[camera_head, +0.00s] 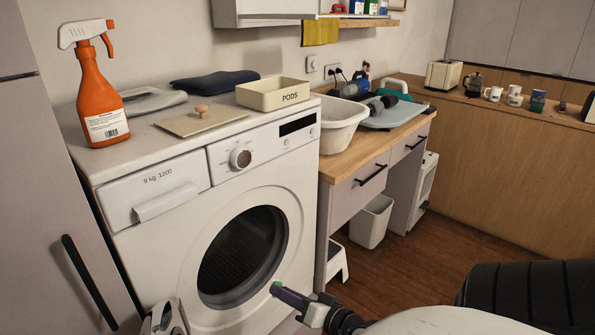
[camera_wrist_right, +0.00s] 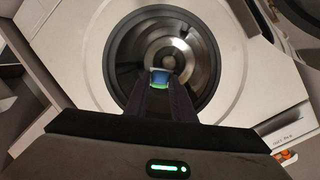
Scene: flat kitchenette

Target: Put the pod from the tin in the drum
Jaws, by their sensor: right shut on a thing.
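My right gripper (camera_head: 278,289) is shut on a small green and blue pod (camera_wrist_right: 160,78). It holds the pod up in front of the white washing machine (camera_head: 140,260), at the lower right of the round drum opening (camera_head: 242,258). In the right wrist view the pod shows at the fingertips against the metal inside of the drum (camera_wrist_right: 178,48). I cannot tell how far the pod is from the opening. The cream tin (camera_head: 272,94) marked PODS stands on the machine; its inside is mostly hidden.
A flat lid with a knob (camera_head: 201,116), an orange spray bottle (camera_head: 101,100) and folded cloths (camera_head: 215,80) lie or stand on the machine. A white basin (camera_head: 340,124) is on the wooden counter to the right. Open floor (camera_head: 400,255) lies right of the machine.

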